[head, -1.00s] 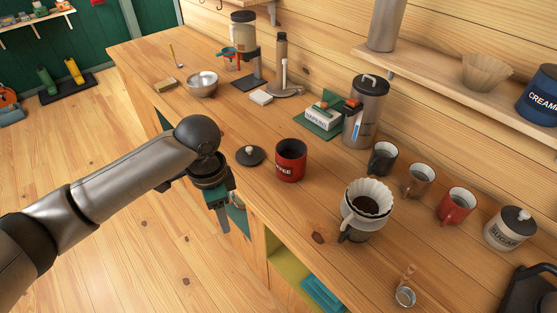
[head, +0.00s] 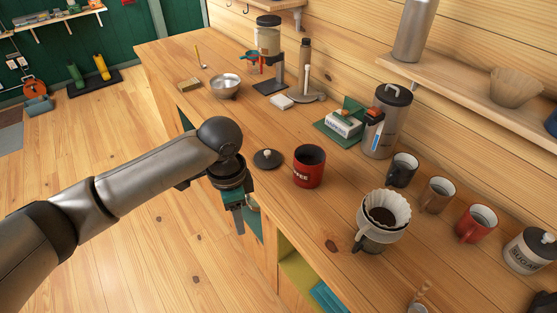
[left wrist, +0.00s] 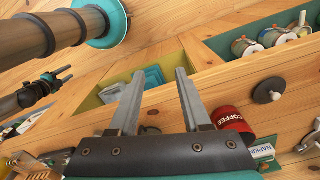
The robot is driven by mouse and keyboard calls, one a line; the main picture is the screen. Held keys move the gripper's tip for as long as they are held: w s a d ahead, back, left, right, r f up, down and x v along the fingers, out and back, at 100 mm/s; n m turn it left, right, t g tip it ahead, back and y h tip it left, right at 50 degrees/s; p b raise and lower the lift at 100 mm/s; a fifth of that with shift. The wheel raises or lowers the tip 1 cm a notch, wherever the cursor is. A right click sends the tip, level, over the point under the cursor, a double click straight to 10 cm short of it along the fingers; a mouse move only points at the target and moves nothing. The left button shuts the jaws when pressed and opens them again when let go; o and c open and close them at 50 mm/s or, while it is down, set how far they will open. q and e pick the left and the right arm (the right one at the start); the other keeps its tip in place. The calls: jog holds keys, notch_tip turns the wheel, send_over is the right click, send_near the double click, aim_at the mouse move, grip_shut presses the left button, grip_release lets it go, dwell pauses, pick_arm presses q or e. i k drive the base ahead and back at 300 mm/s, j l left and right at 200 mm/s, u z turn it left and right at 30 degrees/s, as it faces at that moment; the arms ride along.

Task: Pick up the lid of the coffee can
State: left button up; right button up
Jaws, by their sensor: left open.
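The coffee can (head: 309,168) is red and stands open on the wooden counter in the head view. Its lid (head: 268,159), a dark disc with a pale knob, lies flat on the counter just left of the can, apart from it. In the left wrist view the can (left wrist: 232,122) is right of the fingers, and the lid (left wrist: 267,91) lies farther right. My left gripper (head: 239,215) is open and empty. It hangs off the counter's front edge, in front of the lid and lower in the picture. My right gripper is not recognisable in the head view.
The counter (head: 310,215) has free room around the lid. A dripper with a paper filter (head: 384,215), several mugs (head: 437,195) and a sugar jar (head: 529,251) stand to the right. A metal bowl (head: 225,87) stands farther back. Open cubbies (left wrist: 166,75) lie under the counter edge.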

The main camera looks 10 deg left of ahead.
aim_at(266, 159)
jog(key=i+j+z, duration=0.4)
jog(key=j, duration=0.25)
jog(key=i+j+z, duration=0.2)
jog(key=i+j, duration=0.15)
jog(key=i+j+z, duration=0.25)
jog(key=j, duration=0.2)
jog(key=k+l, duration=0.05)
